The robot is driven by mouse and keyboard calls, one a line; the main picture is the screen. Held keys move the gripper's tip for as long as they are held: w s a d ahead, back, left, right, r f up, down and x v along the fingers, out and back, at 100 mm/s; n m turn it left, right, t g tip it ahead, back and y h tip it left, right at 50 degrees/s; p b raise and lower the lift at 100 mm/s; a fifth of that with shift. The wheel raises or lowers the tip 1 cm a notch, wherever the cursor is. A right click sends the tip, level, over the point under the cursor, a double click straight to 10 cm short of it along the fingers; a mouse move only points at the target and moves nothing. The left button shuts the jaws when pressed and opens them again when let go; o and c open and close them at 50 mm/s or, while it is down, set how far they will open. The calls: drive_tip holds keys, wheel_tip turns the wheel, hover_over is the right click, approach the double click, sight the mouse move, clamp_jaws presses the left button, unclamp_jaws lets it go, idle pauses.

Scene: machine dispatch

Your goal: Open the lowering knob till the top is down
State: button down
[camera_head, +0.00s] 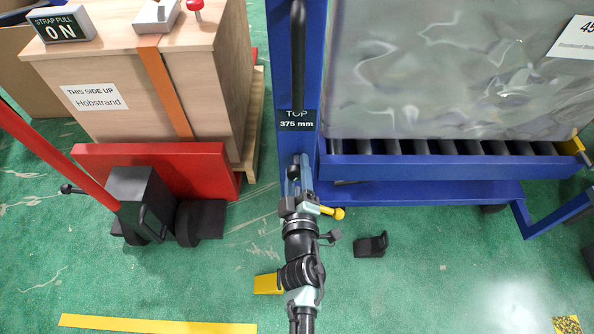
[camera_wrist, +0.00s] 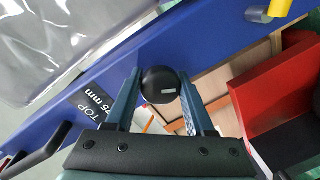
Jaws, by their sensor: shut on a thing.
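The lowering knob (camera_wrist: 158,85) is a round black knob on the blue lift post, with a small pale mark on its face. It sits between the two fingers of my gripper (camera_wrist: 158,88) in the wrist view, and the fingers are shut on it. In the head view my gripper (camera_head: 298,175) is at the blue post (camera_head: 297,142), just below the label reading TOP 375 mm (camera_head: 297,120); the knob is hidden there by my gripper. The lift top (camera_head: 450,168), a blue roller deck, carries a large grey wrapped load (camera_head: 435,70).
A yellow-tipped lever (camera_head: 338,213) stands close to the right of my gripper. A black pedal (camera_head: 371,245) is at the lower right. A red pallet truck (camera_head: 160,165) with a wooden crate (camera_head: 170,85) stands at the left. Green floor is free in front.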

drive_tip(key=n+b, duration=0.1)
drive_tip(key=n, duration=0.3)
drive_tip(key=shift+n+h, duration=0.4)
idle(0.4)
drive_tip(key=shift+c, duration=1.3)
unclamp_jaws()
drive_tip(key=s+r, duration=0.1)
drive_tip(key=s, duration=1.2)
drive_tip(key=shift+r, duration=0.15)
